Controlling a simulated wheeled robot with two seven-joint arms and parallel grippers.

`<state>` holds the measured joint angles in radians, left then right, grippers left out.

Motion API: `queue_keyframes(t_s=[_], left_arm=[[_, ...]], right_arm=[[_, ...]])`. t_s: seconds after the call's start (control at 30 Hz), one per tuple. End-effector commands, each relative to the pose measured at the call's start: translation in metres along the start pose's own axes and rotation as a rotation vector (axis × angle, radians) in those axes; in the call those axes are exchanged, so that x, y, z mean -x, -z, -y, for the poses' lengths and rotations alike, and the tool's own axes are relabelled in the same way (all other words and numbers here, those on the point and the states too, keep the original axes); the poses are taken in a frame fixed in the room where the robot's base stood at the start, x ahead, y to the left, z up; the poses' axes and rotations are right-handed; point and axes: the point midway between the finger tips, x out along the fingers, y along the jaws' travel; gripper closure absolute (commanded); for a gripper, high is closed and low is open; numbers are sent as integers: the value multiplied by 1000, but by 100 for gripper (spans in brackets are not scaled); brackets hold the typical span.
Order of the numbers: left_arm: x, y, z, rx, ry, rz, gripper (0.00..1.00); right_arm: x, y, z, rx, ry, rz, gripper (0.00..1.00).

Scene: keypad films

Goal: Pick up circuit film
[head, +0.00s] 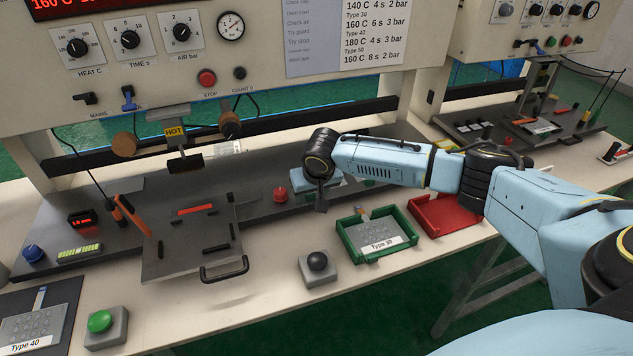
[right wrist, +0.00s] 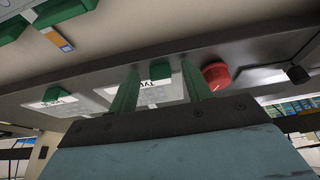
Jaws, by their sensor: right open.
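A circuit film labelled Type 30 (head: 372,230), pale and dotted with a blue-and-orange tail, lies in a green tray (head: 351,252). Another film, labelled Type 40 (head: 38,328), lies on a dark mat at the lower left. My right gripper (head: 320,203) is left of and behind the green tray, over the press's dark base. In the right wrist view its two green fingers (right wrist: 159,75) are apart. Beyond them are pale labelled pieces (right wrist: 62,105) with green blocks; whether these are films, and whether the fingers touch them, I cannot tell. My left gripper is out of view.
A red tray (head: 425,222) stands right of the green one. A black-knobbed box (head: 318,266), a green button box (head: 103,325) and a red button (head: 280,195) stand nearby. A hinged grey plate (head: 180,250) lies under the hot press head (head: 183,160).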

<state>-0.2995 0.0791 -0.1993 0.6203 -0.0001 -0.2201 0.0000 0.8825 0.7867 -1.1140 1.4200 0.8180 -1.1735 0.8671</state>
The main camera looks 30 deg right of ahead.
Motion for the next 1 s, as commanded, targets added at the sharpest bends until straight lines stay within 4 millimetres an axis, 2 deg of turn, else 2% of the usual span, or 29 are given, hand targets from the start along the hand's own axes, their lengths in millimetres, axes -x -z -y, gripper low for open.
queue_keyframes(t_s=[0.17, 0.2, 0.5, 0.57, 0.83, 1.0], left_arm=[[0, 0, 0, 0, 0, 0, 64], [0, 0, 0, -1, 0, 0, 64], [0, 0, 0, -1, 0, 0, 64], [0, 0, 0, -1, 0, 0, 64], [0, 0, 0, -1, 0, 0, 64], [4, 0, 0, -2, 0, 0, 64]], right_arm=[[0, 0, 0, 0, 0, 0, 51], [0, 0, 0, 0, 1, 0, 54], [0, 0, 0, 0, 1, 0, 93], [0, 0, 0, 0, 1, 0, 98], [2, 1, 0, 0, 1, 0, 99], [20, 9, 1, -1, 3, -2, 99]])
